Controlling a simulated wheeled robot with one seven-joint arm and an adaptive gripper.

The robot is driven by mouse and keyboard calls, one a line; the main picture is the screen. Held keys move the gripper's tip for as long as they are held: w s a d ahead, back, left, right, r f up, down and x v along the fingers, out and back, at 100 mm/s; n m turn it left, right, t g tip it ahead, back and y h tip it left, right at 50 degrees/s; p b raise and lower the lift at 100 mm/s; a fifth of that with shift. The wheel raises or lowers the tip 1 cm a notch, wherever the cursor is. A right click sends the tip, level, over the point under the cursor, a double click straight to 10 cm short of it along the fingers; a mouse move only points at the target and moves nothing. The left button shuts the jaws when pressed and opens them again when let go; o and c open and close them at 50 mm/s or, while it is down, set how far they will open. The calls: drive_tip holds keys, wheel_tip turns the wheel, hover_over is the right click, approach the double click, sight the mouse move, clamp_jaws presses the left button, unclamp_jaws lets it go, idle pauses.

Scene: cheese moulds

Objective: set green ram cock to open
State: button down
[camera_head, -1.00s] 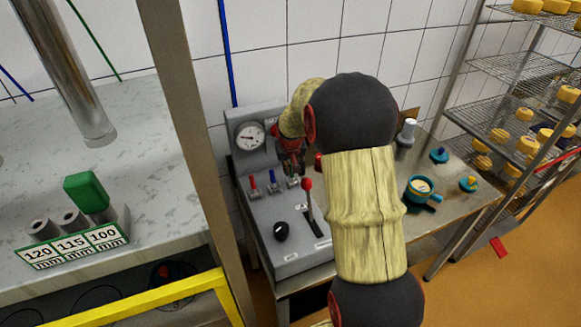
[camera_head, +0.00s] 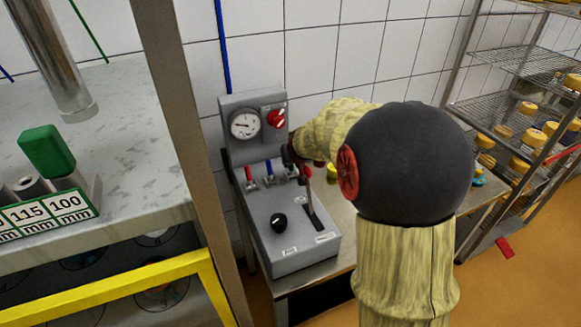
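A grey control panel (camera_head: 262,235) stands on a steel table beyond the post. On it is a row of small cocks: a red one (camera_head: 250,180) at the left, a blue one (camera_head: 269,174) in the middle, and the green ram cock (camera_head: 289,172) at the right. The green cock is partly covered by my gripper (camera_head: 293,158), which reaches in from the right. My gripper is small and dark here, and its fingers are mostly hidden by my own arm. I cannot tell whether it touches the cock or how far the cock is turned.
A red-knobbed lever (camera_head: 310,200) stands close below my gripper. A gauge (camera_head: 245,124) and a red rotary switch (camera_head: 276,118) are above, and a black knob (camera_head: 278,222) is below. A post and yellow frame (camera_head: 120,288) are left; cheese racks (camera_head: 510,120) are right.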

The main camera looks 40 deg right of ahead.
drive_tip(key=shift+s, duration=0.1)
idle(0.4)
drive_tip(key=c, duration=1.8)
unclamp_jaws()
drive_tip(key=v, duration=1.2)
drive_tip(key=shift+s+f, duration=0.1)
drive_tip(key=shift+s, duration=0.05)
drive_tip(key=shift+c, duration=0.4)
